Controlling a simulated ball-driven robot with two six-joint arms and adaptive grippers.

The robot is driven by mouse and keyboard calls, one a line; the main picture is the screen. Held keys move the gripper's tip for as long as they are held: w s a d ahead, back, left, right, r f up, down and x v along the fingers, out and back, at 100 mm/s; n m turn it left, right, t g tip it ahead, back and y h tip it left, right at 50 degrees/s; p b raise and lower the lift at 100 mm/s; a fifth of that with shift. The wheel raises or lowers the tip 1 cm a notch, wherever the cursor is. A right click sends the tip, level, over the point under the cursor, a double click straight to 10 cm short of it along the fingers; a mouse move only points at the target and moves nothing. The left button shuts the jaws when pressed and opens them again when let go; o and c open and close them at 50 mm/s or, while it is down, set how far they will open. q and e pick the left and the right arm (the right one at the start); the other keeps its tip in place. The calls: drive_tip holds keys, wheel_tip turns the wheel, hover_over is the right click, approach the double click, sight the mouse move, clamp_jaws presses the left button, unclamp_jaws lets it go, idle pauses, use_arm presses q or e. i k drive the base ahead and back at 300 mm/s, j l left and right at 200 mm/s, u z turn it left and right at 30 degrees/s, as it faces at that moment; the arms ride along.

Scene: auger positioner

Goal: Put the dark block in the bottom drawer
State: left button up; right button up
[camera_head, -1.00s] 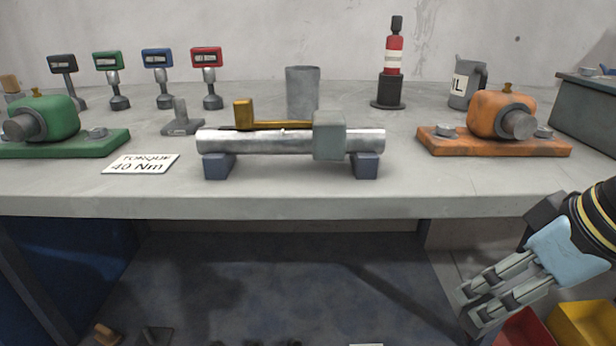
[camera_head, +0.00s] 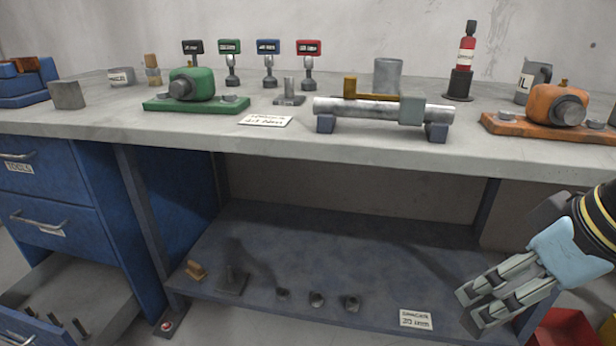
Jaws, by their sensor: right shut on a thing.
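My right gripper (camera_head: 482,312) is at the lower right, in front of the bench and over the right end of the lower shelf. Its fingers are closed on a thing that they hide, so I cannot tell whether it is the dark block. I make out no clear dark block elsewhere. The bottom drawer (camera_head: 32,326) of the blue cabinet is pulled open at the lower left, far from the gripper. Several upright pins show in its grey interior (camera_head: 88,290). The picture edge cuts off part of the drawer. My left gripper is out of view.
Two closed blue drawers (camera_head: 42,170) are above the open one. A grey block (camera_head: 67,94), a green unit (camera_head: 190,88) and a metal shaft (camera_head: 360,108) are on the bench. The lower shelf (camera_head: 300,250) holds small parts. A red bin (camera_head: 565,328) is at the lower right.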

sight(90, 314)
drive_tip(key=j+u, duration=0.1)
drive_tip(key=u, duration=1.45)
drive_tip(key=i+j, duration=0.2)
drive_tip(key=i, duration=0.25)
drive_tip(key=i+j+u, duration=0.15)
drive_tip(key=i, duration=0.25)
drive_tip(key=i+j, duration=0.15)
drive_tip(key=i, duration=0.3)
